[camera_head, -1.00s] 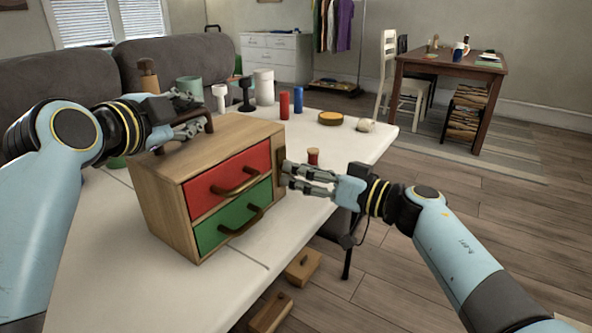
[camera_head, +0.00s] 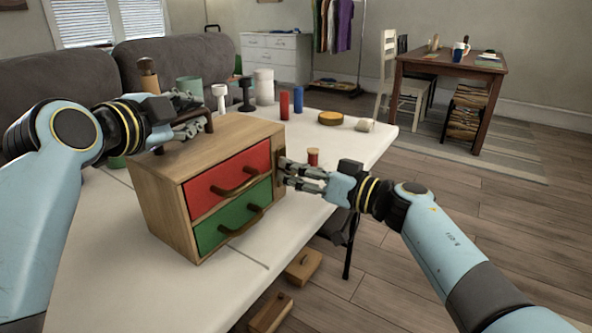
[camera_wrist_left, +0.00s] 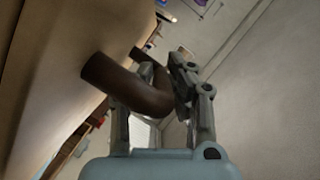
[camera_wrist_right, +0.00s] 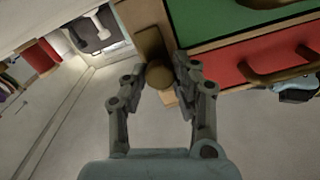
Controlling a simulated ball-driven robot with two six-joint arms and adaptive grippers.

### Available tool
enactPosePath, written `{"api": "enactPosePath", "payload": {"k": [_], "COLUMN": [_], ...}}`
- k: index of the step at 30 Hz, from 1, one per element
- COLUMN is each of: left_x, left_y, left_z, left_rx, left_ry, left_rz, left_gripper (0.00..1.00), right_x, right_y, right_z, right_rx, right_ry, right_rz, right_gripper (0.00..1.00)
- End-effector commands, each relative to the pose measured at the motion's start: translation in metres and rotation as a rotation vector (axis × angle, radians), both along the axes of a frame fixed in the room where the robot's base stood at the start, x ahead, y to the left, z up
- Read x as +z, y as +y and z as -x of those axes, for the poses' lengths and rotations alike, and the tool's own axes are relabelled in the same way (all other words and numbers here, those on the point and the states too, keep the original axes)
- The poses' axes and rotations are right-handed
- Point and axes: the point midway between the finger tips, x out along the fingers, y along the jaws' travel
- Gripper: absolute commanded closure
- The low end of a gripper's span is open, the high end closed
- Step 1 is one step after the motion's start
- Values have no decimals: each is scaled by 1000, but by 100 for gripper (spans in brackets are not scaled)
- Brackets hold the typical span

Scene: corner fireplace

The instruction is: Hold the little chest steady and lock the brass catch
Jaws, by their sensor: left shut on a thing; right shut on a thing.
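The little chest (camera_head: 160,205) is a wooden box on the white table, with a red drawer (camera_head: 228,180) above a green drawer (camera_head: 232,220); both look closed. My left gripper (camera_head: 205,118) is shut on the brown top handle (camera_wrist_left: 130,88), whose bend lies between the fingers in the left wrist view. The brass catch (camera_head: 281,158) is on the chest's right side, partly hidden by fingers. In the right wrist view its plate (camera_wrist_right: 149,42) and round knob (camera_wrist_right: 159,75) show. My right gripper (camera_wrist_right: 160,78) is shut on the knob. I cannot tell whether the catch is locked.
Behind the chest on the white table (camera_head: 345,142) stand several cylinders, including red (camera_head: 284,106) and blue (camera_head: 298,100) ones, and a yellow round thing (camera_head: 331,118). A red spool (camera_head: 313,157) is close to my right gripper. Wooden blocks (camera_head: 304,266) lie below the table edge.

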Motion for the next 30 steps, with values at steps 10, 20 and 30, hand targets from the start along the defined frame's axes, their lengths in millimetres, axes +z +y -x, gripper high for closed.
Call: {"api": "enactPosePath", "payload": {"k": [10, 20, 30], "left_x": [-1, -1, -1], "left_y": [0, 0, 0], "left_z": [0, 0, 0], "left_rx": [1, 0, 0], "left_ry": [3, 2, 2], "left_rz": [-1, -2, -2], "left_gripper": [100, 100, 100], "right_x": [-1, -1, -1], "right_y": [0, 0, 0], "right_z": [0, 0, 0], "right_rx": [0, -1, -1], "right_ry": [-88, -314, -574], "right_rz": [65, 231, 424], "right_gripper": [100, 100, 100]}}
